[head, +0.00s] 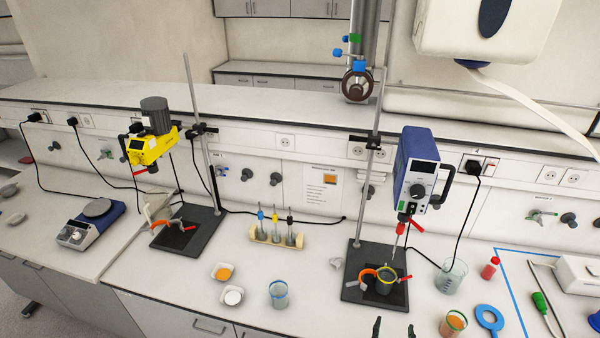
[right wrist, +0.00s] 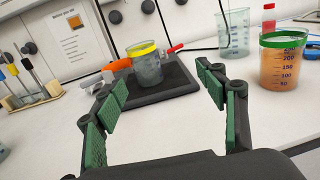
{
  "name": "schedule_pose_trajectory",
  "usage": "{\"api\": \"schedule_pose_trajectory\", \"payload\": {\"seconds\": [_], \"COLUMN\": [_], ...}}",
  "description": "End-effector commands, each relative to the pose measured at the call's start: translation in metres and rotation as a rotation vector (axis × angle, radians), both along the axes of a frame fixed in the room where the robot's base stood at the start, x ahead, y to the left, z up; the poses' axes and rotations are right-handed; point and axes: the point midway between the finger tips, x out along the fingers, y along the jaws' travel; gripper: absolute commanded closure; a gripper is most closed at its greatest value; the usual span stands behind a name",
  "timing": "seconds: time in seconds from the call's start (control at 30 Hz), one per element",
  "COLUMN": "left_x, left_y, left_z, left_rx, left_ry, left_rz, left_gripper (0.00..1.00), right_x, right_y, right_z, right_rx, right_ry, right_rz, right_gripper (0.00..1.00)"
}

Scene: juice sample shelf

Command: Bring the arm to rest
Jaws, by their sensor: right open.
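My right gripper (head: 393,330) shows only its fingertips at the bottom edge of the head view. In the right wrist view its two green-padded fingers (right wrist: 165,95) are spread apart with nothing between them. Beyond the fingers, a beaker with a yellow rim (right wrist: 146,62) stands on the dark stand base (right wrist: 180,80), apart from the gripper. The same yellow-rimmed beaker (head: 386,280) shows in the head view under the blue stirrer (head: 416,170), beside an orange clamp. My left gripper is not in view.
A beaker of orange liquid with a green rim (right wrist: 283,62) stands right of the gripper. A blue-rimmed beaker (head: 278,293) and a pipette rack (head: 276,236) stand left. Bare bench lies between.

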Motion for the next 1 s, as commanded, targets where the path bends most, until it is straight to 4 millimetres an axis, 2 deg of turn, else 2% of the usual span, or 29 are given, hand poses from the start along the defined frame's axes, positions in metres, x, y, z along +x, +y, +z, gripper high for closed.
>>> {"api": "schedule_pose_trajectory", "payload": {"seconds": [0.07, 0.27, 0.47, 0.57, 0.73, 0.83, 0.9, 1.0], "left_x": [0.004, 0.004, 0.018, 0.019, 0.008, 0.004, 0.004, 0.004], "left_y": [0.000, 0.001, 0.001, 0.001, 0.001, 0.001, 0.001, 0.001], "left_z": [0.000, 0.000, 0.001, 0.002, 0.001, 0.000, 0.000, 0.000], "left_rx": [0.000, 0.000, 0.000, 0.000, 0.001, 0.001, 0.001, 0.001], "left_ry": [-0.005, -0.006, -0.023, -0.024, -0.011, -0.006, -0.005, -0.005], "left_rz": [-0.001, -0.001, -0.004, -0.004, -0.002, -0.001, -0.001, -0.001], "left_gripper": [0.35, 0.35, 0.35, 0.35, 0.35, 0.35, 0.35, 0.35], "right_x": [-0.001, -0.014, -0.031, -0.045, -0.078, -0.109, -0.136, -0.169], "right_y": [-0.002, -0.033, -0.068, -0.090, -0.127, -0.147, -0.155, -0.150], "right_z": [0.001, 0.012, 0.018, 0.019, 0.010, -0.004, -0.020, -0.041], "right_rx": [0.008, 0.189, 0.423, 0.581, 0.910, 1.177, 1.394, 1.664], "right_ry": [-0.003, -0.051, -0.115, -0.159, -0.251, -0.325, -0.380, -0.436], "right_rz": [-0.006, -0.104, -0.227, -0.311, -0.494, -0.654, -0.797, -0.988], "right_gripper": [0.35, 0.35, 0.35, 0.35, 0.35, 0.35, 0.35, 0.35]}}
